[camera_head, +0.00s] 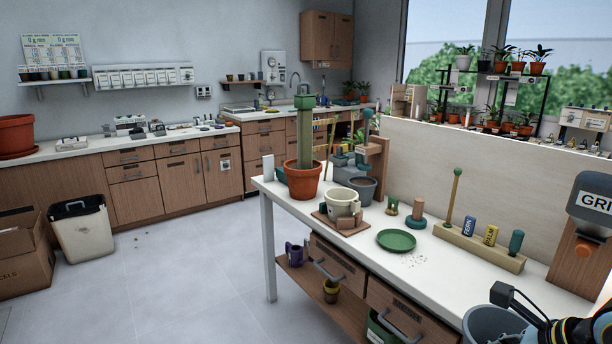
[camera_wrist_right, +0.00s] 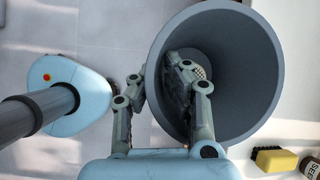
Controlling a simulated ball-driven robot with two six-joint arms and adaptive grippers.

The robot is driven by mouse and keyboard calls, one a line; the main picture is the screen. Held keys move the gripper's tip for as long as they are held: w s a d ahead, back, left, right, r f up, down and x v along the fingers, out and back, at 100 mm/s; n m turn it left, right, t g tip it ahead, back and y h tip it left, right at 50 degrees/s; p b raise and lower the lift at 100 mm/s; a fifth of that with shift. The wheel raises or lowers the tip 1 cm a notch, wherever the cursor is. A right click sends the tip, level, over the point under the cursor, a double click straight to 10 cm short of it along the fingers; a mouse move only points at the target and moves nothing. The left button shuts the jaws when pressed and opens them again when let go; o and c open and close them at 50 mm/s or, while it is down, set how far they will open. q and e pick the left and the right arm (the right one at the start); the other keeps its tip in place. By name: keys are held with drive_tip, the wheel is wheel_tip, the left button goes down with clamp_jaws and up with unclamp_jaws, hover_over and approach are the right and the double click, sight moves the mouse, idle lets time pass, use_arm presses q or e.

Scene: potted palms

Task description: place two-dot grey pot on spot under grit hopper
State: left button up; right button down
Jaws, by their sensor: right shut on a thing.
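My right gripper (camera_wrist_right: 154,85) is shut on the wall of a grey pot (camera_wrist_right: 245,65), with one finger inside and one outside. The pot looks empty, with a pale mesh at its bottom. It also shows in the head view (camera_head: 484,322) at the bottom right, at the table's front edge, partly cut off. No dots show on its visible side. The grit hopper (camera_head: 590,200), dark with a partly cut-off label, stands at the right edge above an orange outlet. The spot under it is not visible. My left gripper is not in view.
A wooden rack (camera_head: 480,248) with labelled tools stands along the back of the white table. A green saucer (camera_head: 396,240) lies mid-table with crumbs beside it. Another grey pot (camera_head: 362,193) stands farther left.

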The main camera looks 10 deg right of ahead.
wheel_tip(320, 180, down, 12)
drive_tip(key=b, duration=1)
drive_tip(key=shift+s+r, duration=0.15)
